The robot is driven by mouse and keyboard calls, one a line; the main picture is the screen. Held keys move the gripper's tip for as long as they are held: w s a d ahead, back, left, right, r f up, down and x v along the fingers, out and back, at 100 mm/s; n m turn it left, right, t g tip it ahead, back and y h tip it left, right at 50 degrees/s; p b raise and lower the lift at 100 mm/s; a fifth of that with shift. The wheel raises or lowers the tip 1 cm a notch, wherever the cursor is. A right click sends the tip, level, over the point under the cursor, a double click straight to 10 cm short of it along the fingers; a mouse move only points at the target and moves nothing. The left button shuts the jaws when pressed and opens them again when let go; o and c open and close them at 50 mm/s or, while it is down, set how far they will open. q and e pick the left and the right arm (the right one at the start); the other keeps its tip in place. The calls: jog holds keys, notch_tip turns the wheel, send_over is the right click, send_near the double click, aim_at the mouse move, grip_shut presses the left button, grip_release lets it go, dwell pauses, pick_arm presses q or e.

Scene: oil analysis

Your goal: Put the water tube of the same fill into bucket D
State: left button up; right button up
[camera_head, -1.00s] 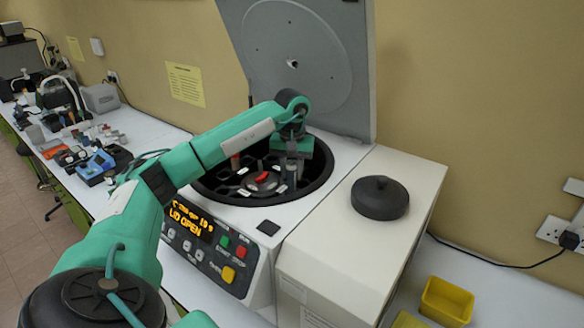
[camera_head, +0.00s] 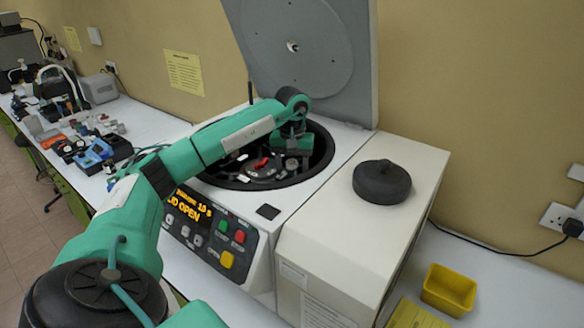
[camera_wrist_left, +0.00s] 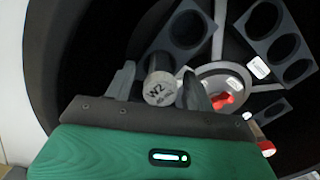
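A tube with a grey cap marked W2 (camera_wrist_left: 160,90) stands between the two fingers of my left gripper (camera_wrist_left: 160,82) in the left wrist view. Dark gaps show on both sides of the cap, so the gripper looks open around it. The tube's lower end is hidden. In the head view my left gripper (camera_head: 292,147) is down inside the bowl of the open centrifuge (camera_head: 340,140), over the right side of the rotor. The rotor has a red centre knob (camera_wrist_left: 222,101) and dark buckets with round holes (camera_wrist_left: 265,20). I cannot read which bucket is D. My right gripper is out of view.
The centrifuge lid (camera_head: 300,50) stands raised behind the bowl. A black round cover (camera_head: 382,182) lies on the housing to the right. A yellow bin (camera_head: 449,290) stands at the lower right. Tools and racks (camera_head: 92,152) crowd the bench at left.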

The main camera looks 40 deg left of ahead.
pick_arm(q)
jog(key=shift+r, duration=0.5)
notch_tip(320, 180, up, 7)
jog(key=b, duration=0.2)
jog(key=shift+b, duration=0.3)
jog(key=shift+r+p, duration=0.55)
jog(key=shift+r, duration=2.35)
